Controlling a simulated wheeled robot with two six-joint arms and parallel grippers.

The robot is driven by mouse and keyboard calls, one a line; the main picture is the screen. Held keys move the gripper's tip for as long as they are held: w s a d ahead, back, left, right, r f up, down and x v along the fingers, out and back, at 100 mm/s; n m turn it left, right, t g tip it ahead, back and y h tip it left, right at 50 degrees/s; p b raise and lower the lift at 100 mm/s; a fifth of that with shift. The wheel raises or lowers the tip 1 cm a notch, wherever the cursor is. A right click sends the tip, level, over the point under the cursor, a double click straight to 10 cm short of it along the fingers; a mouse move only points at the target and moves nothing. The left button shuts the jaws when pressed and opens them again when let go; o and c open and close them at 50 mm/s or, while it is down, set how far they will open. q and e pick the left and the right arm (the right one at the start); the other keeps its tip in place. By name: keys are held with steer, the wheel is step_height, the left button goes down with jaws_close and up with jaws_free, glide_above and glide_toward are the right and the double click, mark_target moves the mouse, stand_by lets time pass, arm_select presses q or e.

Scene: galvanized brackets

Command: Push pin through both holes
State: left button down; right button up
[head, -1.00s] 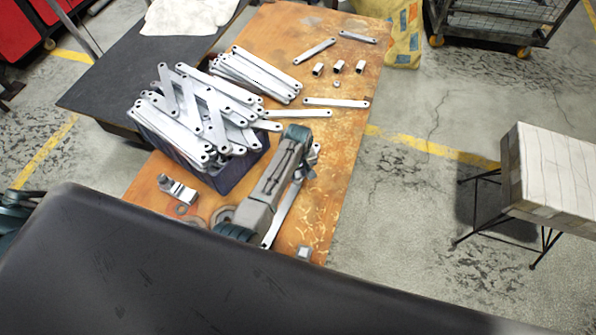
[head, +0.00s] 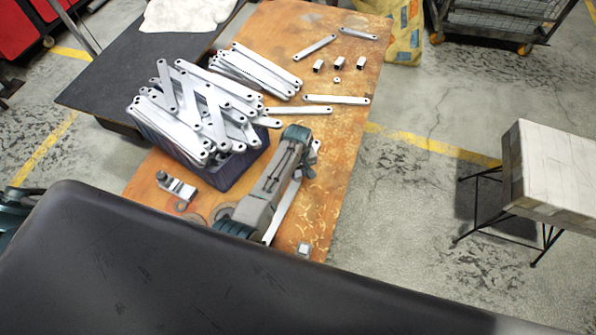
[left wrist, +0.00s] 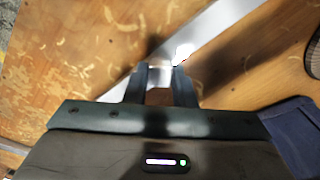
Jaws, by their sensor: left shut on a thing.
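My left gripper (head: 312,160) hangs low over the right side of the rusty orange table, partly hidden by my own arm. In the left wrist view its two fingers (left wrist: 159,84) are shut on a small, bright metal piece, seemingly the pin (left wrist: 158,73). A flat galvanized bracket (head: 285,212) lies under the arm and gripper. It runs diagonally behind the fingertips in the left wrist view (left wrist: 220,24). The bracket holes near the pin are hidden or washed out by glare, so I cannot tell whether the pin is in them. My right gripper is not in view.
A dark blue crate (head: 236,172) heaped with brackets (head: 203,112) stands left of the arm. More brackets (head: 254,75) and small metal blocks (head: 339,63) lie farther back. A metal fitting (head: 176,187) and a small block (head: 304,248) lie near the front.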

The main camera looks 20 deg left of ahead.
arm_select(q)
steer(key=c, duration=1.1)
jaws_free()
steer(key=shift+c, duration=0.2)
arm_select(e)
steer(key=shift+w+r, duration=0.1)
arm_select(q)
steer(key=shift+r, duration=0.55)
step_height(320, 180, up, 10)
steer(key=p, duration=0.1)
steer(key=shift+f, duration=0.2)
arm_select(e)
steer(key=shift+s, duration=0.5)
